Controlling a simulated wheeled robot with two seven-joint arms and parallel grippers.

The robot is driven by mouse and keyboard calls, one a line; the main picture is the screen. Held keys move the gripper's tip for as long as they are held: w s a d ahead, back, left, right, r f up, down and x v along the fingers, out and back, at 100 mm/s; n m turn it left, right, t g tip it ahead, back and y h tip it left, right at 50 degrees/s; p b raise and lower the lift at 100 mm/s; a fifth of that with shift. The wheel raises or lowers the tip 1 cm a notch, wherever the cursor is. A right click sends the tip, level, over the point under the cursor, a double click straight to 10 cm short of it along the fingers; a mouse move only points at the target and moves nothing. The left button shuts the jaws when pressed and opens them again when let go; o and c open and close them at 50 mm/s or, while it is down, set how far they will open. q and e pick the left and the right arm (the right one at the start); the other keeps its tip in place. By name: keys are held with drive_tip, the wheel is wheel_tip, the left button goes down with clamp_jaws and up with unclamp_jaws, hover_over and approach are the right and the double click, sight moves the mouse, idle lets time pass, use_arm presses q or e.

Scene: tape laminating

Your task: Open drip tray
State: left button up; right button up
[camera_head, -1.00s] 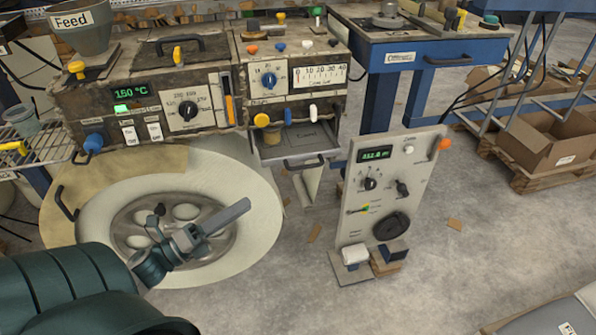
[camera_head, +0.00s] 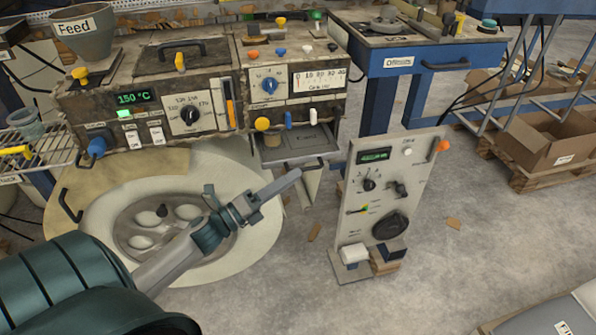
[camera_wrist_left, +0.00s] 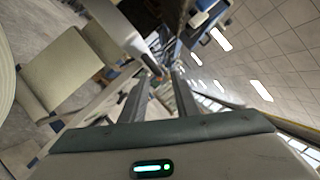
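The drip tray (camera_head: 283,148) is a shallow grey drawer low under the right part of the laminating machine, with a dark handle (camera_head: 311,164) on its front edge. I cannot tell how far out it sits. My left gripper (camera_head: 297,174) reaches up and right from the lower left. In the head view its tips appear just below and left of the tray handle, and contact cannot be told. In the left wrist view the two fingers (camera_wrist_left: 160,95) are apart with a gap between them. My right gripper is not in view.
The worn machine (camera_head: 190,120) carries knobs, a display and coloured levers above the tray. A grey control panel (camera_head: 385,200) stands to the right of the tray. A blue table (camera_head: 400,62) is behind. A large round cream base (camera_head: 255,235) lies below.

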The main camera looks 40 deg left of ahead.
use_arm(q)
drive_tip(key=shift+x, duration=1.55)
clamp_jaws()
